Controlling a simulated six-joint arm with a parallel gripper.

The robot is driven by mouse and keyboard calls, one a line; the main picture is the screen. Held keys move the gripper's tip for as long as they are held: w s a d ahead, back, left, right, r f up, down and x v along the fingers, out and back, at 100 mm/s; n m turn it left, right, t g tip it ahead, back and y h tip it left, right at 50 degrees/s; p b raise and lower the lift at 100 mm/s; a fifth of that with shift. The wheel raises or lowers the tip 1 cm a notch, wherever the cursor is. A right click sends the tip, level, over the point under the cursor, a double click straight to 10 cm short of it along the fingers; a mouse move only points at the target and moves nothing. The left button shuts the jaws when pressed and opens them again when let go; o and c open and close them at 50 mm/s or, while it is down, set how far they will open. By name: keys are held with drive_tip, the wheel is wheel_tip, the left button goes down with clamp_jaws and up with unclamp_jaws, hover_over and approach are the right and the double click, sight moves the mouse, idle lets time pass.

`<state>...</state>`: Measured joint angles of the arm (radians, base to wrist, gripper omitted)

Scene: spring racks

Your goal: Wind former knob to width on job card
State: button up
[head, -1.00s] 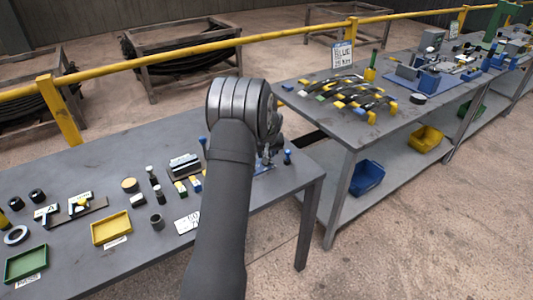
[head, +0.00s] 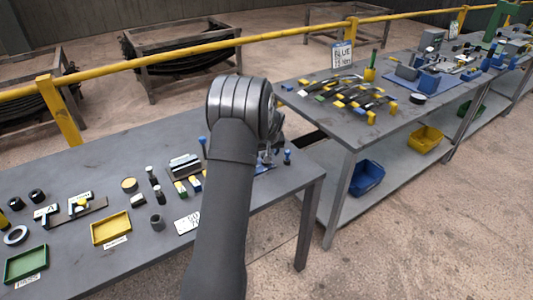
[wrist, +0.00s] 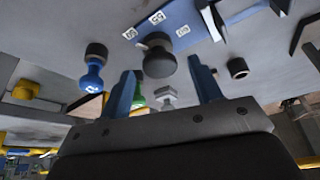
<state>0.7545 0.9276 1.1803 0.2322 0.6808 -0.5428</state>
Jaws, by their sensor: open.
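In the wrist view a dark round knob (wrist: 158,62) stands beside a blue plate (wrist: 180,22) that carries small white number labels. My gripper (wrist: 163,68) is open. Its two blue fingers show on either side of the knob in the picture, with gaps; I cannot tell how far the knob is from the tips. In the head view my arm hides the knob and most of the gripper; only part of the blue plate (head: 264,168) shows. A white card (head: 187,222) with dark figures, perhaps the job card, lies on the near table; the figures are too blurred to read.
In the wrist view a blue post with a dark top (wrist: 93,68) stands left, a short black cylinder (wrist: 238,68) right, and a silver hex piece (wrist: 166,97) between the fingers. Yellow (head: 111,228) and green (head: 26,263) trays lie on the near table. A second table (head: 400,122) holds springs.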

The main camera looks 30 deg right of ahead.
drive_tip(key=v, duration=1.6)
drive_tip(key=shift+r, duration=0.3)
drive_tip(key=shift+s, duration=0.1)
drive_tip(key=x, duration=1.7)
drive_tip(key=shift+f, duration=0.2)
